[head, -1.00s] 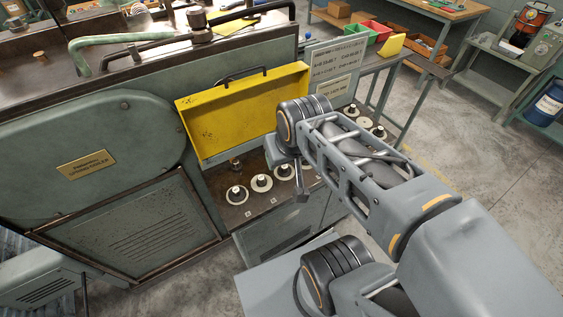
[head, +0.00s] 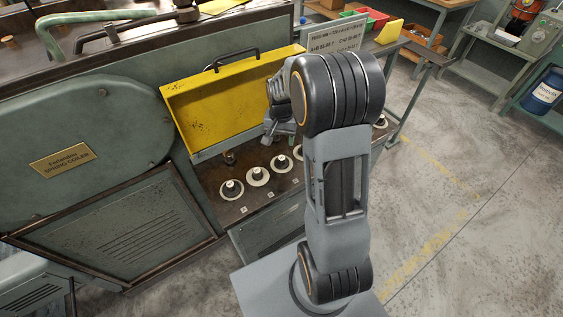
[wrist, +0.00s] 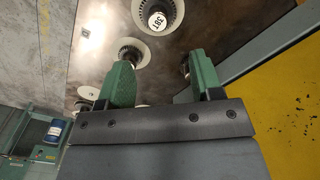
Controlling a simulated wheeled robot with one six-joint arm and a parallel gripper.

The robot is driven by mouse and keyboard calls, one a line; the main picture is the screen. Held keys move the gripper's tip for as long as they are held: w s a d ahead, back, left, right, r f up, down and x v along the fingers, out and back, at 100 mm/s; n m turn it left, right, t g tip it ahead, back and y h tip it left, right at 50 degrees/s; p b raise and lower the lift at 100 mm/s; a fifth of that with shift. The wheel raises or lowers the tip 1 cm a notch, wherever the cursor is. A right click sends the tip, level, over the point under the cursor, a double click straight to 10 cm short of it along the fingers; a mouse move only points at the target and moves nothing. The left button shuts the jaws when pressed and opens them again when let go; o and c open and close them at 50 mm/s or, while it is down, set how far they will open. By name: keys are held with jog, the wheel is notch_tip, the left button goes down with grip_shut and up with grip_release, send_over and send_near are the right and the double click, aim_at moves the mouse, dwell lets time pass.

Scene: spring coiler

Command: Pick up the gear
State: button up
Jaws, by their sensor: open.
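Several gears, pale discs with dark hubs, sit in a row on the machine's shelf below the raised yellow cover. In the head view I see a left gear (head: 232,188), a second gear (head: 258,175) and a third (head: 281,163); my arm hides part of the row. My gripper (head: 272,135) is partly hidden by my own arm, above the row. In the wrist view its green fingers (wrist: 161,68) are apart with nothing between them. A gear marked 38T (wrist: 157,17) lies beyond the fingertips, and another gear (wrist: 132,52) shows near the left finger.
The yellow cover (head: 225,105) stands open behind the gears, close to my gripper; its yellow face also fills the right of the wrist view (wrist: 290,105). A sign plate (head: 338,38) stands to its right. A blue drum (head: 543,92) is far right. The floor at right is clear.

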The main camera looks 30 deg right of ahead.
send_over(282, 157)
notch_tip(282, 157, down, 5)
jog(key=shift+w+a+r, duration=0.15)
jog(key=shift+r, duration=0.05)
jog(key=shift+s+f+p, duration=0.2)
jog(key=shift+f+p, duration=0.6)
jog(key=shift+f, duration=2.05)
jog(key=shift+c, duration=0.3)
grip_shut()
